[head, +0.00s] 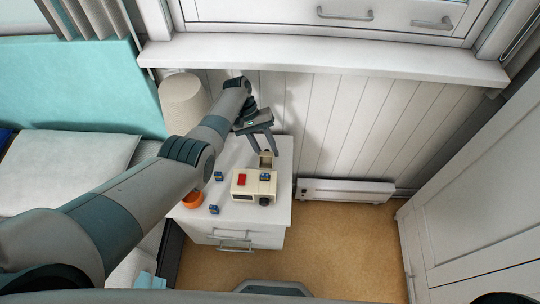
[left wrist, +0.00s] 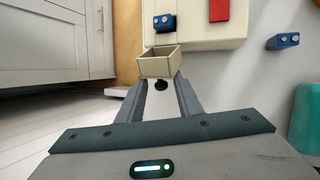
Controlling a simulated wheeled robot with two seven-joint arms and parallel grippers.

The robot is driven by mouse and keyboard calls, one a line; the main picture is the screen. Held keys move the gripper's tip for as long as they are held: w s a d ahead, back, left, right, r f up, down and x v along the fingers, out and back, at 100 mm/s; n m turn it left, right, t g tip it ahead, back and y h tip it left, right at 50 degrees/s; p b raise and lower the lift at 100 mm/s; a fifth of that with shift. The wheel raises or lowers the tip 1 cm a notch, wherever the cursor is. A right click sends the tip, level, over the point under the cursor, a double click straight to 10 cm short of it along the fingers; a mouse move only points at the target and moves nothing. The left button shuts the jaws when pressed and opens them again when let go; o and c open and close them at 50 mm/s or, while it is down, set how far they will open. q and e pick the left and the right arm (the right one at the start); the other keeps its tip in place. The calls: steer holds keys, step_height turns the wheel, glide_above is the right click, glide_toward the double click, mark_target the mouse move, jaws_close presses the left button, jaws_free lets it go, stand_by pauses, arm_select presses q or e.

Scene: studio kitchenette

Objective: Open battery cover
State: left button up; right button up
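A cream boxy device (head: 253,188) with a red block (head: 242,180) on top sits on the white nightstand. My left gripper (head: 264,149) points down just above this piece. My right gripper is out of view.
An orange cup (head: 192,200) stands at the nightstand's left front. A white ribbed lamp (head: 183,103) stands behind, left of my arm. A bed with a pillow (head: 65,168) is at left. A low white heater (head: 345,192) lies along the wall. Floor to the right is clear.

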arm_select(q)
steer(key=v, duration=0.3)
steer(key=shift+r, duration=0.15)
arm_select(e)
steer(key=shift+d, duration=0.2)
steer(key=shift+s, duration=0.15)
